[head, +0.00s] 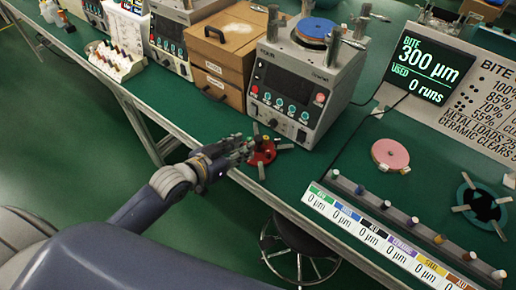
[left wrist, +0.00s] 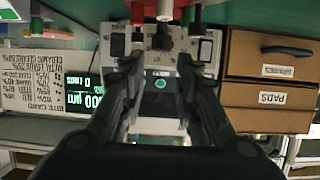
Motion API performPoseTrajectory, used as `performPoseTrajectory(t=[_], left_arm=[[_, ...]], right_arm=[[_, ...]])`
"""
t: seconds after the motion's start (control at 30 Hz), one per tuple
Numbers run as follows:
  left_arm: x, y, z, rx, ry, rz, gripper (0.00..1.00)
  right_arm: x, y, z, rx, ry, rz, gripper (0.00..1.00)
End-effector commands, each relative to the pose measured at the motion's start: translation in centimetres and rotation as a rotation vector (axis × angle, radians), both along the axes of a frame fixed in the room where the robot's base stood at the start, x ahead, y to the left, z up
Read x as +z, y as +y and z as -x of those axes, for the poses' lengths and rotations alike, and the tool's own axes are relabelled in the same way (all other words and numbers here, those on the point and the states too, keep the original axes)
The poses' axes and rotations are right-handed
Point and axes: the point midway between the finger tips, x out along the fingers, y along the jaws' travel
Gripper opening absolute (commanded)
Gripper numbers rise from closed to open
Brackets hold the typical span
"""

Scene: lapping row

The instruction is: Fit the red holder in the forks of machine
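The red holder (head: 262,152), with a dark middle and grey tabs, lies on the green table in front of the machine (head: 300,75). The machine has a blue disc (head: 316,28) on top, with metal fork posts (head: 334,48) around it. My left gripper (head: 248,147) is at the holder's left side in the head view. In the left wrist view its two fingers (left wrist: 157,68) are apart, with the machine's front (left wrist: 158,105) behind them. Red parts of the holder (left wrist: 138,12) and a black knob (left wrist: 161,40) show beyond the fingertips. Whether the fingers touch it is unclear. My right gripper is not in view.
Wooden drawer boxes (head: 222,50) stand left of the machine. A pink disc (head: 390,154), a label strip with several small pegs (head: 385,235), a teal holder (head: 482,205) and a bite display (head: 430,65) are to the right. A stool (head: 300,245) stands below the table edge.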

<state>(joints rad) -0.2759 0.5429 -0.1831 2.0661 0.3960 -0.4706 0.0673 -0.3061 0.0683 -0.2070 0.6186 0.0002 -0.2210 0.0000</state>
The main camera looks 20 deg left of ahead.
Motion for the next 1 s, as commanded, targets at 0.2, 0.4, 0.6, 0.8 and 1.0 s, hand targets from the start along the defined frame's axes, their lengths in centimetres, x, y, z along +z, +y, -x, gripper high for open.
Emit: performPoseTrajectory(t=[0.2,0.4,0.6,0.8,1.0], left_arm=[[-1.1,-1.0,-2.9,0.002,-0.004,0.001,0.29],[-1.7,-1.4,-3.9,0.001,-0.003,-0.002,0.29],[-2.9,-1.9,-5.4,0.002,-0.001,0.0,0.29],[-4.1,-2.6,-7.3,0.002,-0.002,0.0,0.29],[-4.5,-2.8,-8.0,0.0,-0.001,-0.002,0.29]], right_arm=[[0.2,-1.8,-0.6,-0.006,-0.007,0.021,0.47],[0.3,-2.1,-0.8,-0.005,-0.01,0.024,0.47],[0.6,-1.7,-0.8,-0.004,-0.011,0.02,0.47],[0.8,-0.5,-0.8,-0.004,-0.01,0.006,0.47],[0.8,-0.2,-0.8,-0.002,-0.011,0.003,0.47]])
